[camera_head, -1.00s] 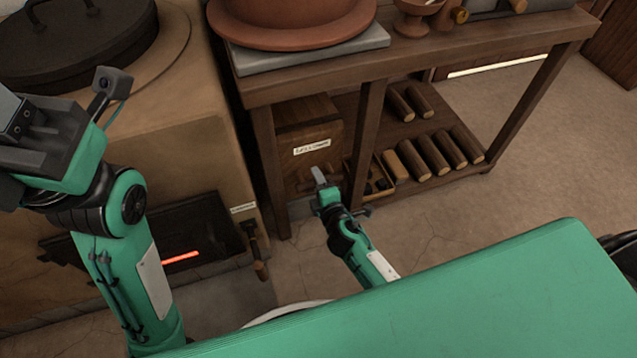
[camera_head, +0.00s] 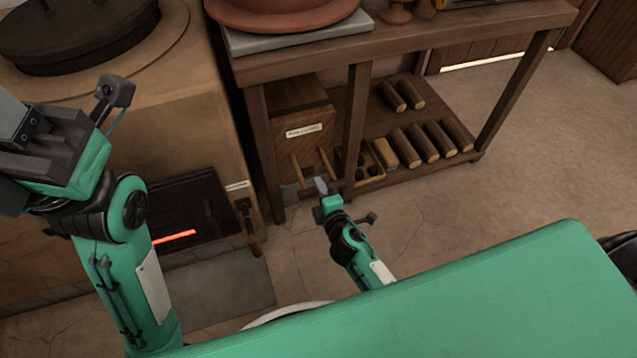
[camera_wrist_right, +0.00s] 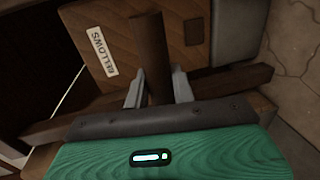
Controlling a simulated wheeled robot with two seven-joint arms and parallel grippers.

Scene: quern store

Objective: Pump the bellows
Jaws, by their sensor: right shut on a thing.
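The bellows (camera_head: 300,105) are a wooden box with a white label, standing under the table; the box also shows in the right wrist view (camera_wrist_right: 170,22), where the label reads BELLOWS. My right gripper (camera_head: 320,185) is in front of the box. In the wrist view its fingers (camera_wrist_right: 159,90) are shut on a dark wooden bar (camera_wrist_right: 149,45), the bellows handle. In the head view the gripper hides part of the handle. My left gripper (camera_head: 14,125) is at the left edge, partly cut off, away from the bellows.
A table post (camera_head: 354,130) stands close to the right of the bellows. The furnace (camera_head: 215,150) with a glowing slot stands left. The floor (camera_head: 440,225) at right is clear.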

